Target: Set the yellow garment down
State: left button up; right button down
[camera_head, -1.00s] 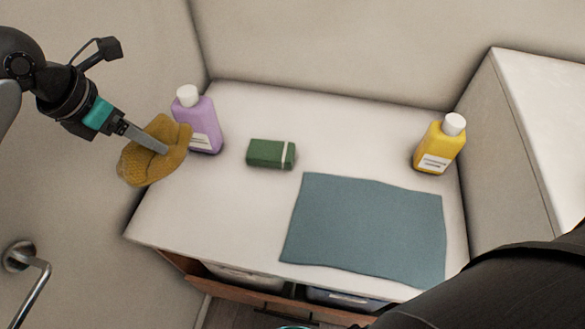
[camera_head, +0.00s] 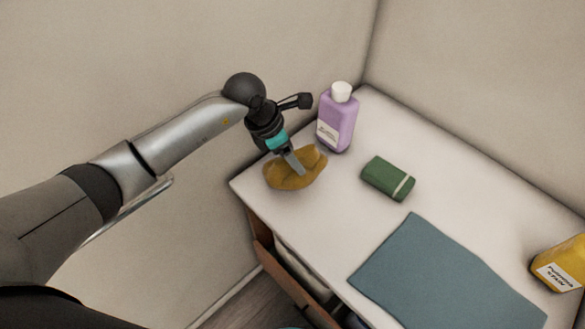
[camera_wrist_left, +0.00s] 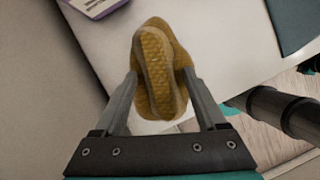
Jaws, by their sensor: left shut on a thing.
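The yellow garment (camera_head: 296,170) is a crumpled mustard-coloured bundle at the left end of the white counter. My left gripper (camera_head: 299,168) is shut on it from above. In the left wrist view the garment (camera_wrist_left: 158,72) is pinched between the two fingers of the left gripper (camera_wrist_left: 163,90), with its textured side showing. The garment is over or against the counter top near its left edge; I cannot tell whether it touches the surface.
A purple bottle (camera_head: 337,120) stands just behind the garment. A green block (camera_head: 388,179) lies to the right, and a blue-grey cloth (camera_head: 440,275) lies at the front. A yellow bottle (camera_head: 562,262) stands at the right edge. White counter (camera_head: 320,215) is bare in front of the garment.

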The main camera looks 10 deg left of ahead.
aim_at(292, 170)
pick_arm(q)
notch_tip(292, 170, down, 6)
jog(key=o, duration=1.4)
jog(key=shift+c, duration=0.2)
jog(key=shift+r, duration=0.1)
jog(key=v, duration=1.1)
jog(key=shift+a, duration=0.15)
jog(key=shift+s+a+r, duration=0.1)
jog(key=shift+s+r, duration=0.05)
jog(key=shift+r, duration=0.25)
